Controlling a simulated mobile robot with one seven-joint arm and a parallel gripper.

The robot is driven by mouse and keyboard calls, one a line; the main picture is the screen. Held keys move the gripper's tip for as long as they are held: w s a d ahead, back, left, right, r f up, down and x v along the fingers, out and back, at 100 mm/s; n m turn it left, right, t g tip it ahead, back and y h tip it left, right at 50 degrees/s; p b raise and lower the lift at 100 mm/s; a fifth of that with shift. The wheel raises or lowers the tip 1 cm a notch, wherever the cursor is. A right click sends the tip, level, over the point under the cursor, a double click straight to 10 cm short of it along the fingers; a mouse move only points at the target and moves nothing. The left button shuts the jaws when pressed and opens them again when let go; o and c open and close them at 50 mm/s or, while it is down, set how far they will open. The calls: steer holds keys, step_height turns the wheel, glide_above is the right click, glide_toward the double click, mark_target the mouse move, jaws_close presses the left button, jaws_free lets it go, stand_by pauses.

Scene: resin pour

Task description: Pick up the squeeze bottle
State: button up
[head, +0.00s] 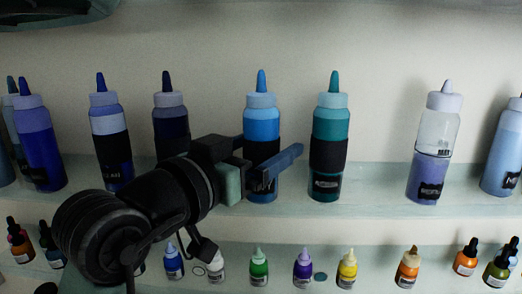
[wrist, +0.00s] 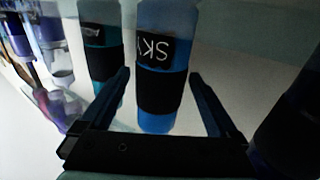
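Several squeeze bottles with pointed tips stand on the upper shelf in the head view. A bright blue squeeze bottle (head: 262,122) with a black band stands upright in the middle, its lower part partly hidden by my gripper (head: 258,156). In the wrist view, this blue bottle (wrist: 157,115) carries a "SKY" label and shows between the two fingers of my gripper (wrist: 160,78). The fingers are spread, with visible gaps on both sides of the bottle. I cannot tell how deep the bottle sits between them.
A teal bottle (head: 331,125) stands close to the right of the blue one, and a dark navy bottle (head: 171,128) to its left. A half-clear bottle (head: 434,145) stands further right. Small dropper bottles, such as a green one (head: 259,268), line the lower shelf.

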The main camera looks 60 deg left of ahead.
jaws_close()
steer(key=shift+w+r, duration=0.1)
steer(key=shift+r, duration=0.1)
stand_by(0.3)
